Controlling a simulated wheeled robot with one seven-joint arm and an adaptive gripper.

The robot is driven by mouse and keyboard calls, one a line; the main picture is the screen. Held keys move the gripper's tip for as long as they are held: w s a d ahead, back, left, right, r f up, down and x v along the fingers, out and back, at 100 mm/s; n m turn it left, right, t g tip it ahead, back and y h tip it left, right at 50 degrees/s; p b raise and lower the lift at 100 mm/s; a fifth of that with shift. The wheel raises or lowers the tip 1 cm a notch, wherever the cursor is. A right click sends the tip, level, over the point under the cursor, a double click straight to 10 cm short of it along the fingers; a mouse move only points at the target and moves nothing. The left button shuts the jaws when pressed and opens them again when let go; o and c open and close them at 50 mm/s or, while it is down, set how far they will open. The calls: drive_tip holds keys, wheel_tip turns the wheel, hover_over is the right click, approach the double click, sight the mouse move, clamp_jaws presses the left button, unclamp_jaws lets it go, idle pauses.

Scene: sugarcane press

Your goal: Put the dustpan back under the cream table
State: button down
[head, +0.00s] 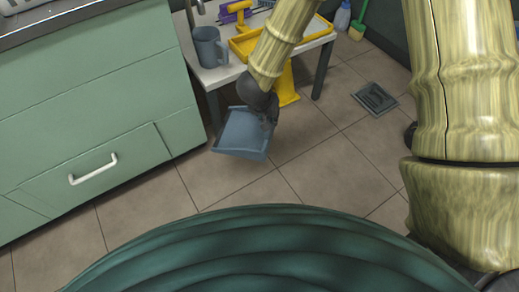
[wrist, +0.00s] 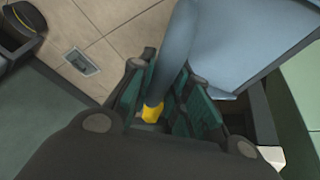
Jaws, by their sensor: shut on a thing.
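The blue-grey dustpan (head: 242,133) hangs just above the tiled floor, in front of the cream table (head: 222,76). My gripper (head: 268,112) is shut on its handle. In the wrist view, the fingers (wrist: 158,100) close around the blue handle (wrist: 178,45), which has a yellow end. The pan (wrist: 225,45) spreads to the upper right there. The space under the table is partly hidden by my arm and a yellow part below the tabletop.
A grey pitcher (head: 209,47) and a yellow tray (head: 248,44) stand on the table. Green cabinets (head: 95,105) border the left. A floor drain (head: 375,98) lies to the right. The tiled floor (head: 300,160) in front is clear. A green broom (head: 361,18) stands at the back.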

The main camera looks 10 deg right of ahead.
drive_tip(key=s+a+f+m, duration=0.1)
drive_tip(key=f, duration=0.3)
drive_tip(key=s+a+f+m+g, duration=0.1)
drive_tip(key=f+m, duration=0.1)
drive_tip(key=f, duration=0.2)
drive_tip(key=s+f+m, duration=0.1)
drive_tip(key=f, duration=0.3)
drive_tip(key=shift+s+a+f+m+g+h, duration=0.3)
drive_tip(key=shift+a+h, duration=0.1)
drive_tip(key=s+a+f+m+g, duration=0.1)
drive_tip(key=s+a+f+m, duration=0.15)
drive_tip(key=f, duration=0.25)
drive_tip(key=s+a+f+m, duration=0.1)
drive_tip(key=s+f, duration=0.2)
drive_tip(key=f, duration=0.2)
drive_tip(key=w+d+f+b, duration=0.5)
drive_tip(key=w+d+b, duration=0.2)
drive_tip(key=w, duration=0.6)
drive_tip(key=shift+d+f+b, duration=0.2)
drive_tip(key=shift+d+b, duration=0.1)
drive_tip(key=shift+d, duration=0.75)
drive_tip(key=shift+m, duration=0.25)
drive_tip(key=c, duration=1.3)
unclamp_jaws()
drive_tip(key=shift+f, duration=0.1)
drive_tip(key=shift+c, duration=0.2)
